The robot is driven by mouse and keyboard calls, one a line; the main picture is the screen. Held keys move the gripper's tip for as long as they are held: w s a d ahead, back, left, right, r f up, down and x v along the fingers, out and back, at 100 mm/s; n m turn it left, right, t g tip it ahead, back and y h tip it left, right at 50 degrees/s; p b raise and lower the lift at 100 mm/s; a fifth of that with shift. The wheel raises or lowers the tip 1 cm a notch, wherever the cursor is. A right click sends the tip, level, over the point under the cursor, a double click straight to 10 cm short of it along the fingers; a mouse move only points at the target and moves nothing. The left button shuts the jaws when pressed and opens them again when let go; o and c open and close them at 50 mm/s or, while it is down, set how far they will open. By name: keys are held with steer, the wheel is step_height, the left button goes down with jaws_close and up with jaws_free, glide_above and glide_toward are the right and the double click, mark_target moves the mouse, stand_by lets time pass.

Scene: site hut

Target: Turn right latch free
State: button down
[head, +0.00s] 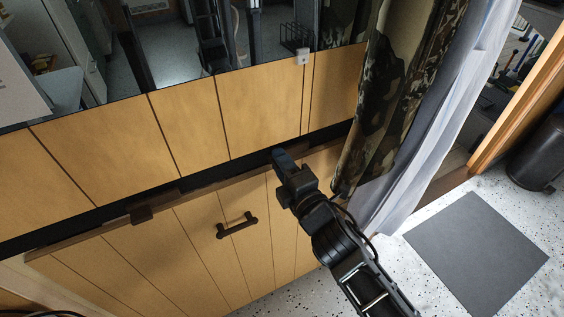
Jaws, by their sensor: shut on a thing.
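A lower wooden panel (180,245) has a dark bar handle (237,226) near its middle. A small dark latch, the left one (141,215), sits on its top edge at the left. My gripper (281,161) reaches from the lower right to the panel's top edge, right of the handle. Its jaws are shut at the place of the right latch. The right latch itself is hidden by my gripper, so its angle cannot be told.
A mirror (180,45) with a small clip (303,57) is above the wooden wall. A camouflage garment (385,95) and white curtain (445,110) hang close right of my gripper. A grey mat (478,255) and dark bin (538,155) stand farther right.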

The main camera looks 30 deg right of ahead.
stand_by(0.3)
steer(key=c, duration=1.2)
jaws_free()
steer(key=shift+s+b, duration=1.05)
steer(key=shift+s, duration=2.9)
steer(key=s+f+m+g, duration=0.2)
steer(key=s+m, duration=0.6)
steer(key=s, duration=1.1)
steer(key=s+r+m, duration=0.2)
steer(key=s+m, duration=0.1)
steer(key=s, duration=0.1)
steer(key=s+r+m, duration=0.2)
steer(key=s+m, duration=0.1)
steer(key=s, duration=0.2)
steer(key=s+r+m+g, duration=0.1)
steer(key=s+r+m, duration=0.1)
steer(key=s+m, duration=0.2)
steer(key=shift+s+d+r, duration=0.2)
steer(key=shift+s+r, duration=0.2)
steer(key=shift+s, duration=0.1)
